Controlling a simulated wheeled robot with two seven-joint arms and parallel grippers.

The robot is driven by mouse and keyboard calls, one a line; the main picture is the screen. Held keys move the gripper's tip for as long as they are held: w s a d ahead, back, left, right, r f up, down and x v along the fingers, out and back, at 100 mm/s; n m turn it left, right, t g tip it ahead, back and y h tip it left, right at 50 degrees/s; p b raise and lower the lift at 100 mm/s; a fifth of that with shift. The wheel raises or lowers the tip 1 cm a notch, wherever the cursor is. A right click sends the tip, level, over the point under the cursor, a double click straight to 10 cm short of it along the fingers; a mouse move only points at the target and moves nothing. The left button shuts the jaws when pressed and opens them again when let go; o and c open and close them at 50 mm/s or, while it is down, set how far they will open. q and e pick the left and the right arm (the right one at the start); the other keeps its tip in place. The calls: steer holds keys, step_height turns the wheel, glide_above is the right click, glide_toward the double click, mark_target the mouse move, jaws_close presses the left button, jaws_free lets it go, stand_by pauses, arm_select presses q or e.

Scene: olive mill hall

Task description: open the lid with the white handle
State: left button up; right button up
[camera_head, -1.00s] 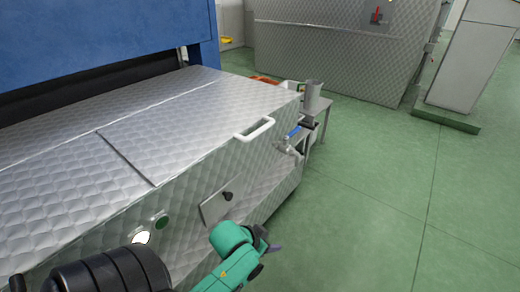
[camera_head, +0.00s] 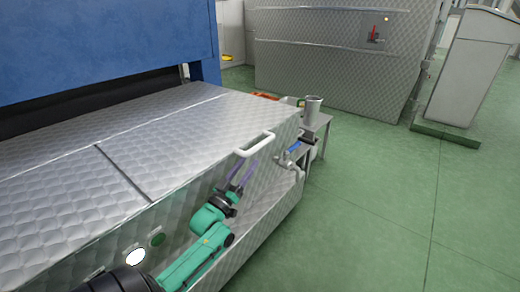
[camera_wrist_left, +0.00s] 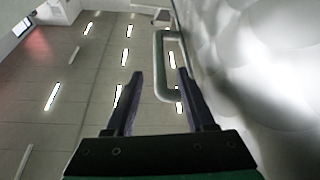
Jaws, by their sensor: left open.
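The white handle (camera_head: 257,146) is a bar bent at both ends, fixed at the front edge of the quilted metal lid (camera_head: 190,125). The lid lies flat and closed on the machine. My left gripper (camera_head: 243,169) is open and empty, just below the handle, its fingers pointing up toward it. In the left wrist view the handle (camera_wrist_left: 159,62) shows between the two fingertips of my left gripper (camera_wrist_left: 160,73). I cannot tell whether the bar is between the fingers or just beyond them. My right gripper is not in view.
A tap with a blue lever (camera_head: 293,147) sticks out at the machine's right end, close to the handle. A metal jug (camera_head: 313,108) stands on a small table behind it. Green floor (camera_head: 380,200) is clear on the right.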

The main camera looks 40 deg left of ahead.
mark_target(260, 147)
arm_select(q)
steer(key=b+x, duration=0.1)
steer(key=x, duration=0.6)
steer(key=shift+w+b, duration=0.35)
steer(key=shift+w, duration=0.1)
steer(key=shift+w+a+r, duration=0.1)
steer(key=shift+w+r, duration=0.15)
steer(key=shift+w, duration=0.1)
jaws_close()
stand_by(0.4)
